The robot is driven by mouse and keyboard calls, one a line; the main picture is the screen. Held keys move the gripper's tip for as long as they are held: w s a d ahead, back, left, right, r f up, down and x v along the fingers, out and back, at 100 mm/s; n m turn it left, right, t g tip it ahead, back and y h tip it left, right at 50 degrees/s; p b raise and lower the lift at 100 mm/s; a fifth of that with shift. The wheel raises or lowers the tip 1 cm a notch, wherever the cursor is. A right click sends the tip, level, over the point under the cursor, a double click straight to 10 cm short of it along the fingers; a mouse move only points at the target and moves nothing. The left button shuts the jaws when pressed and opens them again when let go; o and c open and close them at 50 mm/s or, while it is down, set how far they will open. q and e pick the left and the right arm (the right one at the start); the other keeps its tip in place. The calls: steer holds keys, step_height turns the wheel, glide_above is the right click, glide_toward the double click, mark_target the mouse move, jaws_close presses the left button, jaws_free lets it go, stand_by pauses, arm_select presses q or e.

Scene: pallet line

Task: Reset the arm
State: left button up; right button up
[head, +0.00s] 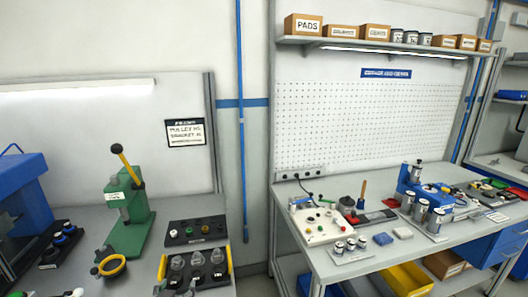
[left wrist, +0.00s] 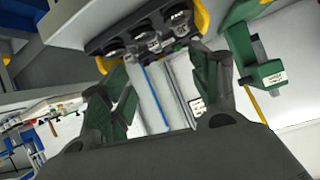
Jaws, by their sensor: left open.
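My left gripper (left wrist: 165,65) shows in the left wrist view with its two dark green-grey fingers spread wide apart. Nothing is between them. In the head view only a small part of what looks like my left gripper (head: 177,289) shows at the bottom edge, by the front of a black tray with yellow handles (head: 231,262). I cannot tell whether it touches the tray. The tray (left wrist: 95,45) shows upside down at the top of the left wrist view, just beyond the fingers. My right gripper is in neither view.
A green lever press (head: 130,220) stands left of the tray, with a blue machine (head: 20,195) farther left. A black button tray (head: 197,231) lies behind. The right bench (head: 365,262) holds a white button box (head: 318,228) and several metal cylinders. A floor gap separates the benches.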

arm_select(q)
steer(key=s+d+f+m+g+h, duration=0.1)
steer(key=s+f+g, duration=0.35)
steer(key=s, duration=0.45)
steer(key=s+d+f+m+g+h, duration=0.1)
steer(key=s+d+f+g, duration=0.1)
steer(key=s+f+g, duration=0.5)
steer(key=s+f+t, duration=0.1)
steer(key=s+f, duration=0.1)
steer(key=f, duration=1.4)
steer(key=s+f+t, duration=0.1)
steer(key=s+f, duration=0.1)
steer(key=f, duration=1.4)
steer(key=s+a+f, duration=0.2)
steer(key=s+f, duration=0.8)
steer(key=s, duration=0.1)
steer(key=s+a+f+g, duration=0.1)
steer(key=s+a+f, duration=0.1)
steer(key=s+f, duration=0.7)
steer(key=shift+s+a+f, duration=0.25)
steer(key=shift+s+f, duration=0.15)
steer(key=shift+s, duration=0.85)
steer(key=shift+g, duration=0.25)
